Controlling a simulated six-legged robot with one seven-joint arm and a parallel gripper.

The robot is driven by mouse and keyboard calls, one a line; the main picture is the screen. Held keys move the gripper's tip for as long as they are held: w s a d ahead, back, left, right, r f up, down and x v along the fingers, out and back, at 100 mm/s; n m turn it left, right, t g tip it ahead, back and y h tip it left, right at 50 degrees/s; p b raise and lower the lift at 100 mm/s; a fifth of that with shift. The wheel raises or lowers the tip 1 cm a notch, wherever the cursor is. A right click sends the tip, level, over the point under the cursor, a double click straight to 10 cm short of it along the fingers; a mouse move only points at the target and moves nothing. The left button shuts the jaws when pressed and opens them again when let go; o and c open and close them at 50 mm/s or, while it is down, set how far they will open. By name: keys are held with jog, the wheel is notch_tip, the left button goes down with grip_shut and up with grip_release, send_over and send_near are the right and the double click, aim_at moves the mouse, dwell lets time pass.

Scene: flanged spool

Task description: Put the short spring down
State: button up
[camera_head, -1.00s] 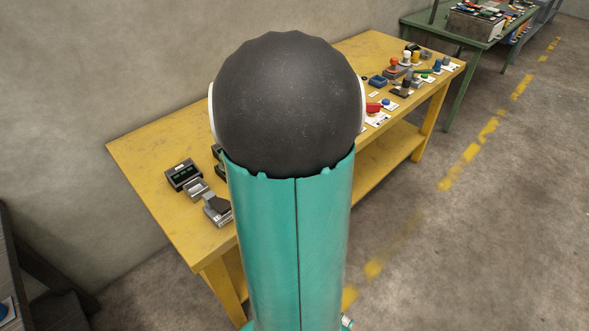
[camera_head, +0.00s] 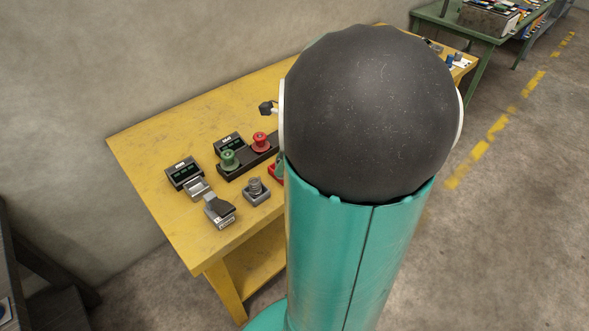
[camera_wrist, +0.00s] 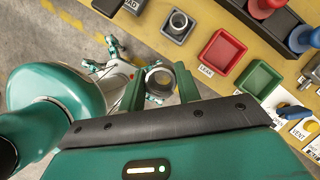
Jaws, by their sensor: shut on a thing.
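In the wrist view my gripper (camera_wrist: 160,88) is shut on a round grey metal piece seen end-on, which I take to be the short spring (camera_wrist: 160,72). It sits between the two green fingers, with floor and part of my own legs showing beyond it. A red tray (camera_wrist: 223,57) labelled LEAK and a green tray (camera_wrist: 258,80) lie to the right of the gripper. A grey square tray (camera_wrist: 178,25) with a round coil-like piece in it lies above. In the head view my arm hides the gripper and the held spring.
The yellow table (camera_head: 170,128) holds a dark rack with a green spool (camera_head: 229,160) and a red spool (camera_head: 261,142), a grey tray with a spring (camera_head: 256,187), and display boxes (camera_head: 184,173). Labelled plates and a blue piece (camera_wrist: 292,112) lie at the wrist view's right.

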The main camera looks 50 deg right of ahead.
jog(key=shift+d, duration=0.15)
jog(key=w+d+f, duration=0.4)
jog(key=d+f, duration=0.1)
jog(key=w+d+f, duration=0.5)
jog(key=shift+w+d, duration=0.1)
jog(key=shift+d, duration=0.05)
jog(key=shift+f, duration=1.55)
jog(key=shift+f, duration=0.25)
jog(key=o, duration=1)
jog(key=shift+f, duration=0.1)
